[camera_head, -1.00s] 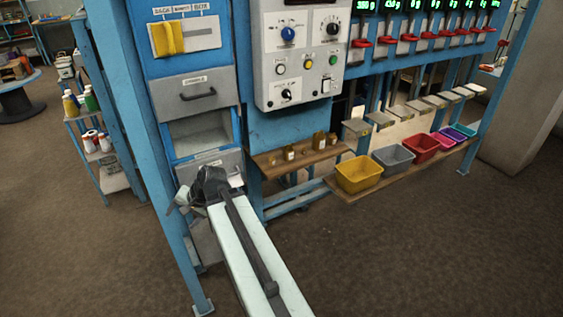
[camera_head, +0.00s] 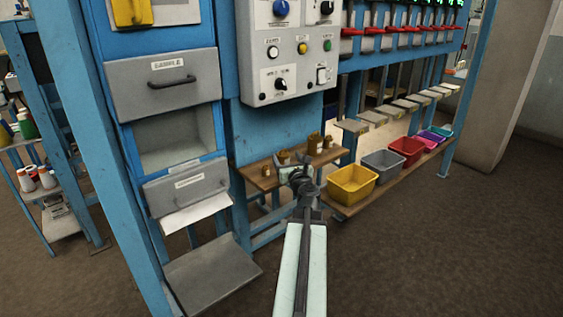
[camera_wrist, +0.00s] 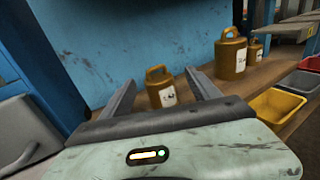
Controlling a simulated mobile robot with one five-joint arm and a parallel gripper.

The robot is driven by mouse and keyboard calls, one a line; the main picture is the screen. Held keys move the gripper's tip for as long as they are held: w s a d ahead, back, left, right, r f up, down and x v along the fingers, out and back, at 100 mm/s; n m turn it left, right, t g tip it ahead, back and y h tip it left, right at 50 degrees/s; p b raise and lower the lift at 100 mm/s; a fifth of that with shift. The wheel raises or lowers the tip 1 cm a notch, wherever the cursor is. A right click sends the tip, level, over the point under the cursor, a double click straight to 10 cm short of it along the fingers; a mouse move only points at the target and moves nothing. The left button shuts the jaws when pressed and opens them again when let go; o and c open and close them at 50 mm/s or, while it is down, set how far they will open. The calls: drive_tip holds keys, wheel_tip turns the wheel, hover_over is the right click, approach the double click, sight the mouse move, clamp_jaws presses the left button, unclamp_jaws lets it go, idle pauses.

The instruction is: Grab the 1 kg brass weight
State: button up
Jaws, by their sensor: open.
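Several brass weights with ring handles and white labels stand on a wooden shelf. In the wrist view a smaller brass weight (camera_wrist: 161,92) appears between the two fingers of my gripper (camera_wrist: 160,80), a little beyond them. A larger brass weight (camera_wrist: 230,60) and another brass weight (camera_wrist: 256,50) stand to its right. The labels are too small to read surely, so I cannot tell which is 1 kg. In the head view my gripper (camera_head: 297,172) is in front of the shelf, with a brass weight (camera_head: 283,157) just behind it. My gripper is open and holds nothing.
The wooden shelf (camera_head: 257,179) is under a blue panel. A yellow bin (camera_head: 352,186), a grey bin (camera_head: 382,167) and a red bin (camera_head: 407,151) stand to the right. A grey drawer (camera_head: 187,187) and a slanted grey plate (camera_head: 213,275) are at the left.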

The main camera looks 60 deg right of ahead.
sight(281, 152)
drive_tip(key=x, duration=0.4)
drive_tip(key=f+b+x, duration=0.1)
drive_tip(key=x, duration=0.2)
drive_tip(key=shift+w+a, duration=0.15)
drive_tip(key=shift+w, duration=0.05)
drive_tip(key=shift+s, duration=0.1)
clamp_jaws()
